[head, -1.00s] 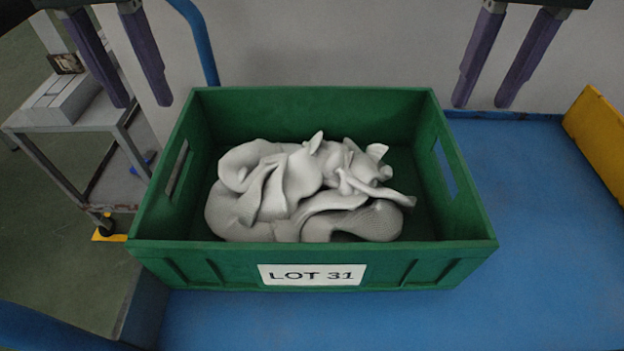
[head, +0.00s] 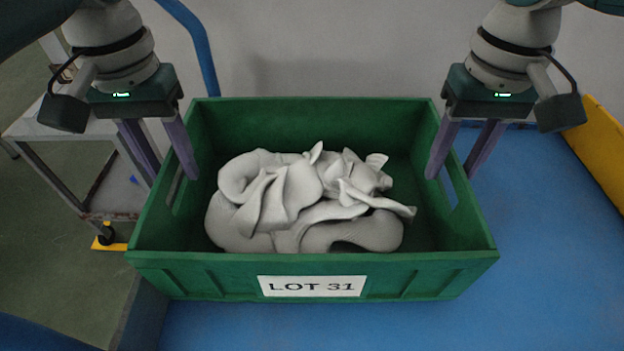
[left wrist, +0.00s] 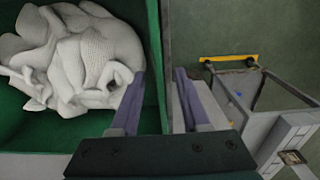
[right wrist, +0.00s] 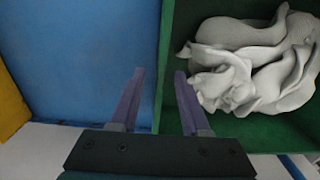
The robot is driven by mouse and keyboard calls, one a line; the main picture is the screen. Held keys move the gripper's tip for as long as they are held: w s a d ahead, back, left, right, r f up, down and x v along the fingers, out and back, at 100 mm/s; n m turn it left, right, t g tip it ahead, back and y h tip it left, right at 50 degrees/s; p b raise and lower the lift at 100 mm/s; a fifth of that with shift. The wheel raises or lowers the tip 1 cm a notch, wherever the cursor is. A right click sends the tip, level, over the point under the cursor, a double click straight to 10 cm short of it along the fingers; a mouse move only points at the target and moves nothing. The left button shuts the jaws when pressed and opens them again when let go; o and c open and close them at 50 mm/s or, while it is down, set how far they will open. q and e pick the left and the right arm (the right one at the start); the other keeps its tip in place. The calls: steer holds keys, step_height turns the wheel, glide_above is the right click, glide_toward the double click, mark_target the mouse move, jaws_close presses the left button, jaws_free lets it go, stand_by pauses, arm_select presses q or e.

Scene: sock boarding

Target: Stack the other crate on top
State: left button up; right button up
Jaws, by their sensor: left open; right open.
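A green crate (head: 312,274) labelled "LOT 31" stands on the blue surface in the head view, holding a pile of crumpled white-grey socks (head: 300,205). It is the only crate in view. My left gripper (head: 174,177) is open over its left wall. The left wrist view shows one finger inside and one outside that wall (left wrist: 154,70). My right gripper (head: 450,176) is open over the right wall, with its fingers likewise on either side; the right wrist view shows this wall too (right wrist: 165,70). Both end walls have hand slots. I cannot tell whether any finger touches the crate.
The blue surface (head: 560,240) is clear to the crate's right. A yellow edge piece (head: 600,140) stands at the far right. A grey cart (head: 75,150) stands at the left, near a blue tube (head: 198,40). A pale wall (head: 320,45) is behind the crate.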

arm_select(q)
steer(key=shift+c, duration=0.3)
arm_select(e)
steer(key=shift+c, duration=0.3)
arm_select(q)
jaws_close()
arm_select(e)
jaws_close()
arm_select(q)
steer(key=shift+r, duration=0.1)
arm_select(e)
steer(key=shift+r, duration=0.1)
